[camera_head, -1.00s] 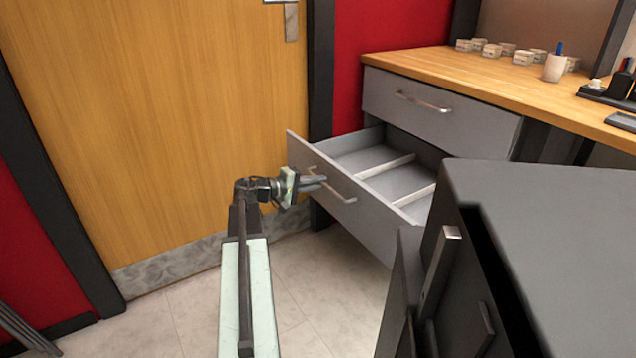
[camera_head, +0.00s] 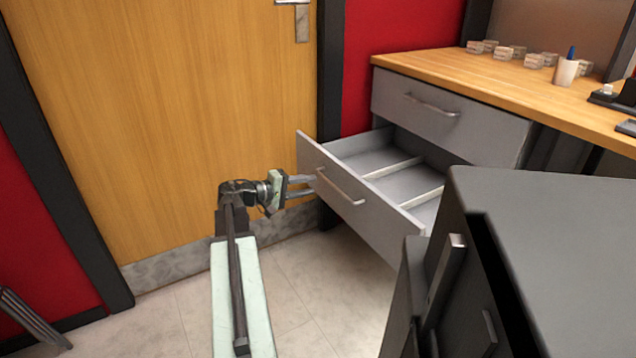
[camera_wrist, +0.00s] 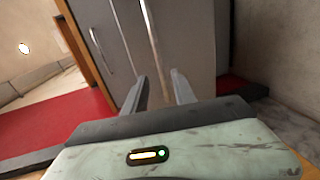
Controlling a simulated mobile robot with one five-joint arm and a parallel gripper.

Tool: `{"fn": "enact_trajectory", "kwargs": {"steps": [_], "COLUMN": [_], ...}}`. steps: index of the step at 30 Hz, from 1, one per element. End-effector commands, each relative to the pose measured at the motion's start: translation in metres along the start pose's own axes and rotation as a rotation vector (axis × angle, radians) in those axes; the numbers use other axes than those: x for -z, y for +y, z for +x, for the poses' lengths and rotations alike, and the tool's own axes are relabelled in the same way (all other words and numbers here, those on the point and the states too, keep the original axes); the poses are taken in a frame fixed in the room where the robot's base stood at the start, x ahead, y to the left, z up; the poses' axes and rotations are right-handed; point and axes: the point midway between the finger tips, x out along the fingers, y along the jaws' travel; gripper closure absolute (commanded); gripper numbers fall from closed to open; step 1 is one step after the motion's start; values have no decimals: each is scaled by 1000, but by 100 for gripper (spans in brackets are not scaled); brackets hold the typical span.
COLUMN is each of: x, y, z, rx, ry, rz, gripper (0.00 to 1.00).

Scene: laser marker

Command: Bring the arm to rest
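My gripper (camera_head: 311,186) is in front of the open lower drawer (camera_head: 335,206), close to the left end of its handle (camera_head: 340,187). Its two fingers are apart. In the wrist view my gripper (camera_wrist: 161,80) also shows spread fingers with nothing clasped between them, facing grey drawer fronts. In the head view I cannot tell whether a fingertip still touches the handle. My arm stretches forward low over the floor, with its elbow bent towards the drawer.
The upper drawer (camera_head: 445,115) is shut under a wooden worktop (camera_head: 480,72) holding small boxes and a white cup (camera_head: 565,72). A wooden door (camera_head: 170,110) stands behind my arm. A dark cabinet-like body fills the right foreground. The tiled floor (camera_head: 320,270) is clear.

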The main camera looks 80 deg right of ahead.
Motion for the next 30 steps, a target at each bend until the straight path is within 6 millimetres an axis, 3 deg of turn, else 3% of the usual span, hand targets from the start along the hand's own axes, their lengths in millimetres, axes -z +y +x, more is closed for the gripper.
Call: {"fn": "enact_trajectory", "kwargs": {"steps": [17, 19, 20, 23, 27, 30], "x": [0, 8, 14, 46, 85, 96], "y": [0, 0, 0, -2, -14, -36], "z": [-6, -19, -30, -88, -206, -291], "rx": [0, 0, 0, 0, 15, 79], "ry": [-1, 19, 37, 129, 306, 425], "rz": [0, -4, -8, -27, -62, -86], "gripper": [68, 68, 68, 68, 68, 68]}}
